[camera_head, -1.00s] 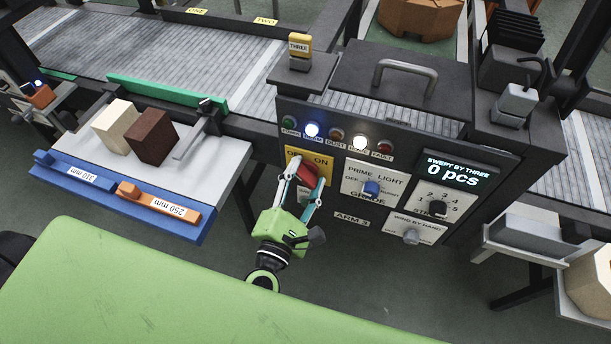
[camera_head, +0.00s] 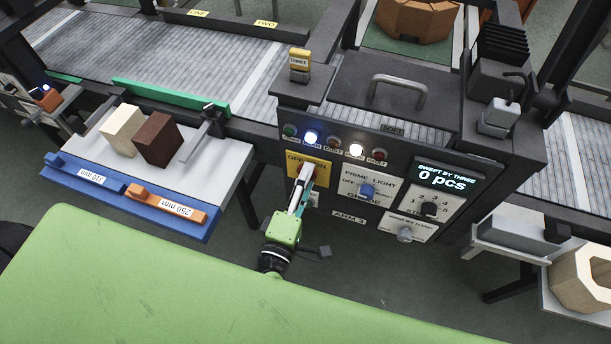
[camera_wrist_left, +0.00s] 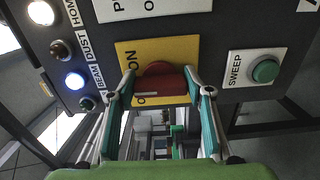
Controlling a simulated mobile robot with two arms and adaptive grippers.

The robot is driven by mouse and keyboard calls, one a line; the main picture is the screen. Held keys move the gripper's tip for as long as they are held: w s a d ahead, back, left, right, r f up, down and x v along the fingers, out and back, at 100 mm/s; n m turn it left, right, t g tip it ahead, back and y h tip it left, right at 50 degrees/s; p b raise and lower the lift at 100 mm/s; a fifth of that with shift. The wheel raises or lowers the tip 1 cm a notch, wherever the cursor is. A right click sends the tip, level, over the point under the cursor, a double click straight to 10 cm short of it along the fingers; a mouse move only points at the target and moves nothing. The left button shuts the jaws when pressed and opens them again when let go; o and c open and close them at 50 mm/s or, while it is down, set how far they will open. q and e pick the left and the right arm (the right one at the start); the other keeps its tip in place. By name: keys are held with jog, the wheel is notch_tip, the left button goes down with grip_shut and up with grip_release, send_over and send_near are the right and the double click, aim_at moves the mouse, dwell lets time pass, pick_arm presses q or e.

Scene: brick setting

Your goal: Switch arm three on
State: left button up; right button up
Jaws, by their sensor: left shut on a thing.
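The red switch knob (camera_head: 314,172) sits on a yellow OFF/ON plate (camera_head: 322,160) at the left of the dark machine's front, above the ARM 3 label (camera_head: 350,217). My left gripper (camera_head: 303,176) is at the knob and partly covers it. In the left wrist view the red knob (camera_wrist_left: 160,78) lies between the two fingers of my left gripper (camera_wrist_left: 162,88), which is shut on it. The yellow plate (camera_wrist_left: 133,58) shows ON above the fingers; OFF is largely hidden. I cannot tell which mark the knob points to. My right gripper is not in view.
Other controls sit close by: a blue PRIME LIGHT knob (camera_head: 367,191), a dark dial (camera_head: 429,208), and a green SWEEP button (camera_wrist_left: 265,71). A blue and a white lamp glow above. The display (camera_head: 441,178) reads 0 pcs. A green surface (camera_head: 150,285) fills the foreground.

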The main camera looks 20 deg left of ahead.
pick_arm(q)
jog(key=m+p, duration=0.2)
jog(key=m, duration=0.3)
jog(key=shift+f, duration=0.1)
jog(key=shift+f+m+p, duration=0.15)
jog(key=shift+m+p, duration=0.65)
jog(key=shift+m, duration=1)
jog(key=o, duration=1.1)
jog(key=s, duration=1.2)
jog(key=shift+a, duration=0.25)
